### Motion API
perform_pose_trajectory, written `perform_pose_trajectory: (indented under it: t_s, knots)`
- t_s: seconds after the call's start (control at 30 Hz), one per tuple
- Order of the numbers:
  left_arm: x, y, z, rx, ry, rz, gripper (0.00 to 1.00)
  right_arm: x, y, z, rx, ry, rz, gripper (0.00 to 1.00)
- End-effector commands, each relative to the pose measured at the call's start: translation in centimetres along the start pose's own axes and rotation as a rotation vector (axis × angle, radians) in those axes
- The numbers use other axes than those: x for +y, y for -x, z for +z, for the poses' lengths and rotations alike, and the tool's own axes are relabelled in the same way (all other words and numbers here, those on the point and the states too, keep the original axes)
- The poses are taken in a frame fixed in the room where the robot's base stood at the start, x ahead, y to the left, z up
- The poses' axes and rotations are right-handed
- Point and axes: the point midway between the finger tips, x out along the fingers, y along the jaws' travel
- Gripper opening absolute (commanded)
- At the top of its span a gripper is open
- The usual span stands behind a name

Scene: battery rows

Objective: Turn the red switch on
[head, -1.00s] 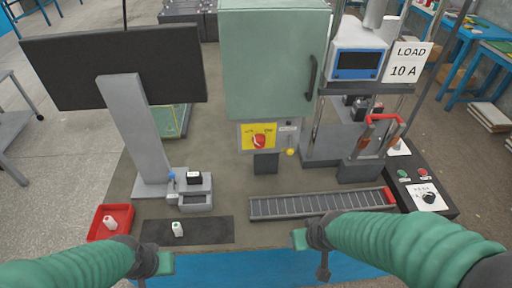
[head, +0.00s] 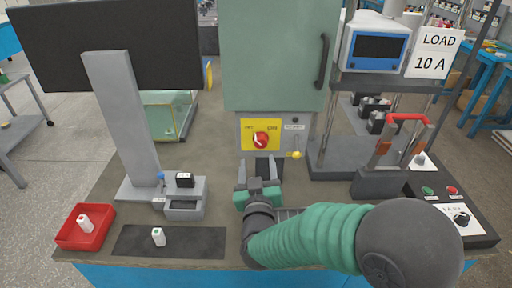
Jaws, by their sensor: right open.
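The red switch (head: 261,139) is a round red knob on a yellow plate (head: 247,146), on the panel below the green cabinet (head: 277,60). Its plate has small lettering on both sides, too small to read surely. My right gripper (head: 257,170) is open, its two fingers pointing up and away toward the panel. It is below and in front of the knob, apart from it, with nothing between the fingers. My left gripper is out of view.
A small lever with a yellow tip (head: 296,155) sits right of the knob. A red-handled device (head: 407,118) and a button box (head: 456,215) stand at the right. A monitor (head: 110,45), a red tray (head: 85,227) and a black mat (head: 190,241) are at the left.

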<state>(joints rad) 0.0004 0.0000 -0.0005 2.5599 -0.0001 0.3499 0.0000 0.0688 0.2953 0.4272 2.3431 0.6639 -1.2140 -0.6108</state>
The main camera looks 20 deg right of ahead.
Motion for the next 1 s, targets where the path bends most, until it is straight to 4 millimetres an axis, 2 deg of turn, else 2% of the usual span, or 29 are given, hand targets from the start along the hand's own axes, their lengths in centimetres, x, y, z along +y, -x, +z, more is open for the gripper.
perform_pose_trajectory:
  t_s: [0.1, 0.3, 0.47, 0.7, 0.77, 1.0]
  knots:
    - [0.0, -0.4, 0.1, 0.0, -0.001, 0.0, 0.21, 0.3, -3.3, 0.3, -0.001, -0.003, 0.006, 0.59]
    - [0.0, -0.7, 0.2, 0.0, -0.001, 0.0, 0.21, 0.0, -7.4, 0.0, 0.001, 0.0, 0.003, 0.59]
    - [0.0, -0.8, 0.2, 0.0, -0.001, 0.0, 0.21, -0.1, -8.9, -0.1, 0.003, 0.003, 0.001, 0.59]
    - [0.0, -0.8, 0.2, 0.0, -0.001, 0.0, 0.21, 0.0, -9.1, -0.1, 0.001, 0.002, 0.001, 0.59]
    - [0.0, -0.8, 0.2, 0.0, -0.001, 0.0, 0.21, 0.0, -9.1, -0.1, 0.001, 0.002, 0.001, 0.54]
    - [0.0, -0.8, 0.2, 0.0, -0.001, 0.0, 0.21, 0.0, -9.0, -0.1, 0.001, 0.002, 0.001, 0.23]
